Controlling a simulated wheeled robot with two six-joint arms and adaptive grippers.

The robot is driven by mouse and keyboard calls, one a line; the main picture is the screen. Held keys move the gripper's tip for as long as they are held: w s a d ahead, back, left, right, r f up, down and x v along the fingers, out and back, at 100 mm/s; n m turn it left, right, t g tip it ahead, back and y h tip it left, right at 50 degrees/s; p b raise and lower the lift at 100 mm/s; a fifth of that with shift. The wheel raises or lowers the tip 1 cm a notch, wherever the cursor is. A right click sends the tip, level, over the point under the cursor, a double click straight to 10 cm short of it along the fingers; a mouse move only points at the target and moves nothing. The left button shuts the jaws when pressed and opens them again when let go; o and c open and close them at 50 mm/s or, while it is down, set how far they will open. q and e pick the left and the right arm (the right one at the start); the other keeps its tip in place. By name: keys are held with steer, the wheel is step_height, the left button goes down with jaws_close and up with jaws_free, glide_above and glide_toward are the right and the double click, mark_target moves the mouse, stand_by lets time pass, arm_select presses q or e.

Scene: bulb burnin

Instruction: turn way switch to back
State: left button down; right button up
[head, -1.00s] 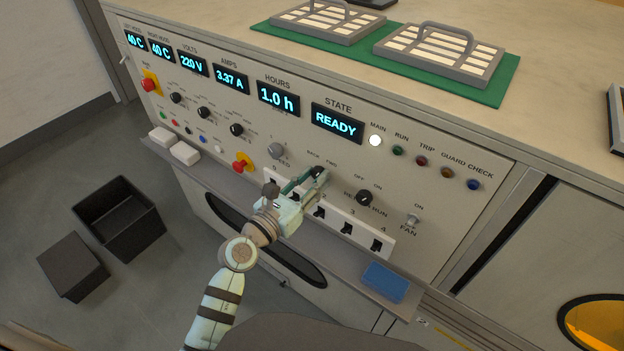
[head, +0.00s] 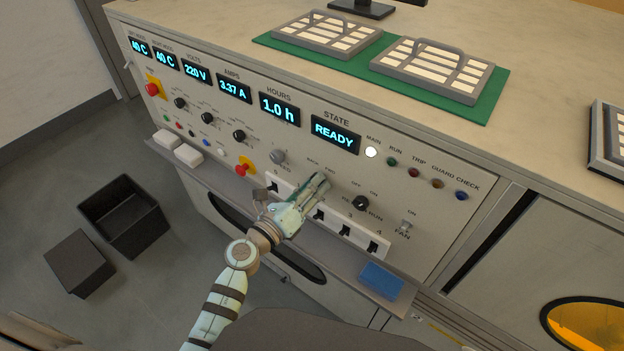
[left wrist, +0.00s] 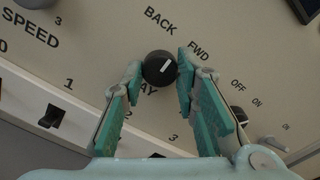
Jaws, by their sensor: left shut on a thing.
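The way switch (left wrist: 160,68) is a round black knob with a white mark, below the BACK and FWD labels in the left wrist view. Its mark points up and right, roughly between the two labels. My left gripper (left wrist: 158,70) has its green fingers on either side of the knob and is shut on it. In the head view my left gripper (head: 322,181) reaches the panel below the BACK and FWD labels and hides the knob. Part of the WAY label is covered in the wrist view. My right gripper is not in view.
Numbered rocker switches (head: 372,247) sit just below the gripper. The black ready/run knob (head: 361,203) and the fan switch (head: 405,226) are to the right. The speed knob (head: 278,156) and a red knob on yellow (head: 245,166) are to the left. A blue block (head: 381,280) lies on the ledge.

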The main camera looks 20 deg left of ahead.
arm_select(q)
steer(key=shift+n+p, duration=1.3)
steer(key=shift+n, duration=1.5)
steer(key=c, duration=1.2)
jaws_free()
steer(key=shift+c, duration=0.2)
